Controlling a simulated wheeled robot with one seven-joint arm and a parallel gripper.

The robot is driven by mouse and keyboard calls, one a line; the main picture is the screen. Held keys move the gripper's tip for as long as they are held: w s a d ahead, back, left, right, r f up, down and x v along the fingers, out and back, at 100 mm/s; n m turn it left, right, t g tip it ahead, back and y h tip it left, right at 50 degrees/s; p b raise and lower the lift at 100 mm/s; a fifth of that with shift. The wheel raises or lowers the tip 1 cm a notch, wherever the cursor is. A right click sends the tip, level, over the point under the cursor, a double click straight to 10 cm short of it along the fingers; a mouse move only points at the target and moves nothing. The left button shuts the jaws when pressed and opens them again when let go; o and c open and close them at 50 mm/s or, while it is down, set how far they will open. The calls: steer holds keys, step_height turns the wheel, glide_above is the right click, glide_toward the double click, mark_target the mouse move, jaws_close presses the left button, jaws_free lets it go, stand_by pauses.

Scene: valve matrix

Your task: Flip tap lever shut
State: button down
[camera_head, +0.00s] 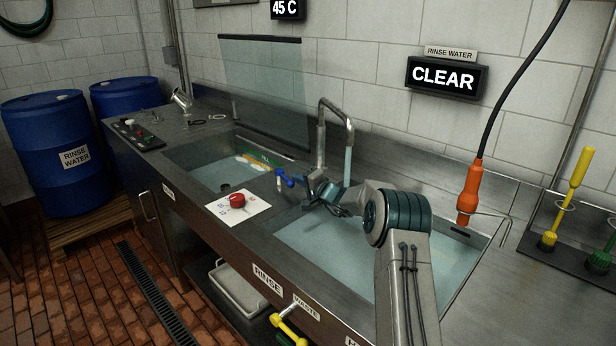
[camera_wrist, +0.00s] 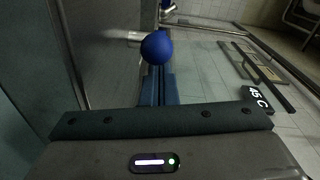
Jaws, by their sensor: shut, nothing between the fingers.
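The tap (camera_head: 335,115) is a steel gooseneck behind the sinks, with water running from its spout into the right basin. Its lever ends in a blue ball knob (camera_head: 281,172), left of the tap's foot. The same knob (camera_wrist: 156,47) shows large in the wrist view, just beyond my fingertips. My gripper (camera_head: 305,184) is shut and empty, just right of the knob, over the basin's left edge. In the wrist view the shut fingers (camera_wrist: 156,80) point at the knob. I cannot tell whether they touch it. The lever's base is partly hidden.
The left basin (camera_head: 190,160) holds water. An orange handle (camera_head: 468,190) hangs at the right. Signs on the wall read "CLEAR" (camera_head: 444,76) and "45 C" (camera_head: 286,8).

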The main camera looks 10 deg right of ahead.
steer(key=shift+s+a, duration=0.1)
steer(key=shift+a, duration=0.15)
steer(key=shift+f, duration=0.15)
steer(key=b, duration=0.3)
steer(key=shift+s+a+f+b, duration=0.2)
steer(key=shift+a+f+b, duration=0.05)
steer(key=shift+a+b, duration=0.05)
steer(key=b, duration=0.1)
steer(key=a+b, duration=0.1)
steer(key=b, duration=0.1)
steer(key=shift+s, duration=0.2)
steer(key=shift+s+a+r+b, duration=0.15)
steer(key=shift+a+r+b, duration=0.05)
steer(key=shift+b, duration=0.7)
steer(key=shift+d+r, duration=0.1)
steer(key=shift+r, duration=0.05)
